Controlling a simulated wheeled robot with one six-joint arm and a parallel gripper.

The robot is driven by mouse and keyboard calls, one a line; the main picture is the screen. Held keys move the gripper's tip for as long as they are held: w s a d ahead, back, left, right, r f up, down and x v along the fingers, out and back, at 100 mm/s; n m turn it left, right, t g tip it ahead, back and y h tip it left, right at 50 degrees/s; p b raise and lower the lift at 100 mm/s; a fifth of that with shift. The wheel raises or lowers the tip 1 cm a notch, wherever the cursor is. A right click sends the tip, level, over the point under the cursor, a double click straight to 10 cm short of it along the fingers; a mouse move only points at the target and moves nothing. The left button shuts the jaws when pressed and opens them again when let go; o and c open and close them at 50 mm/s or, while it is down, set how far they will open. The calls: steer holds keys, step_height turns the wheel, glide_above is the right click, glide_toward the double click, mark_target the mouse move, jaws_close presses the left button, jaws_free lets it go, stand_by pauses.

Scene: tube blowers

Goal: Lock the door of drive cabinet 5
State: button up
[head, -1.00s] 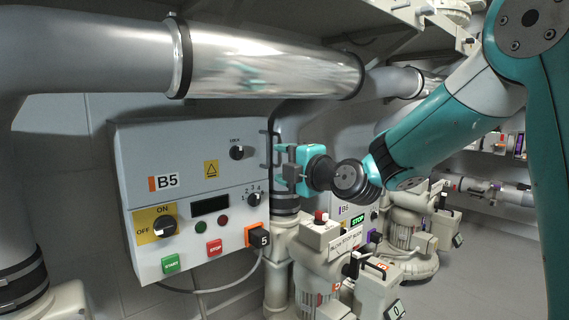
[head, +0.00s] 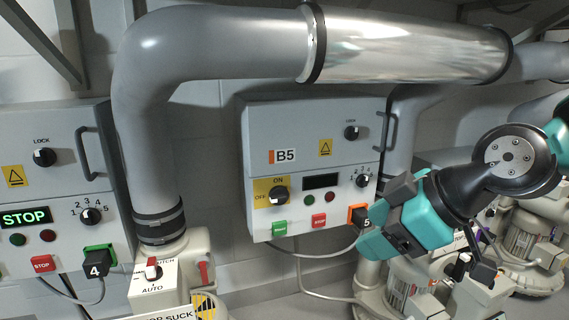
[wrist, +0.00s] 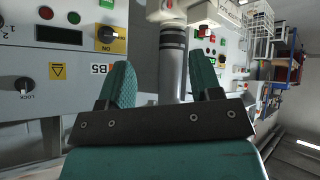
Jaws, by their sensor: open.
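Drive cabinet 5 (head: 262,135) is a grey wall box labelled B5, with a plug marked 5 (head: 366,222) at its lower right. Its door looks closed. The black LOCK knob (head: 352,132) is at the upper right of the door; it also shows in the wrist view (wrist: 25,86), upside down. I cannot tell its exact angle. The door handle (head: 389,131) is on the right edge. The display is dark. My gripper (head: 385,228) is open and empty, in front of the cabinet's lower right, below the knob and handle. Both fingers show in the wrist view (wrist: 162,85).
A thick grey pipe (head: 152,110) runs down left of the cabinet and across above it. Another cabinet (head: 55,190) with a lit STOP display is at the left. Blower units (head: 440,275) stand low at the right. A cable hangs below cabinet 5.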

steer(key=s+d+m+g+h+p, duration=0.15)
steer(key=s+m+g, duration=0.35)
steer(key=s, duration=0.8)
step_height(320, 180, up, 37)
steer(key=s+m+h+p, duration=0.1)
steer(key=p, duration=3.7)
steer(key=shift+g, duration=0.3)
steer(key=shift+r, duration=0.1)
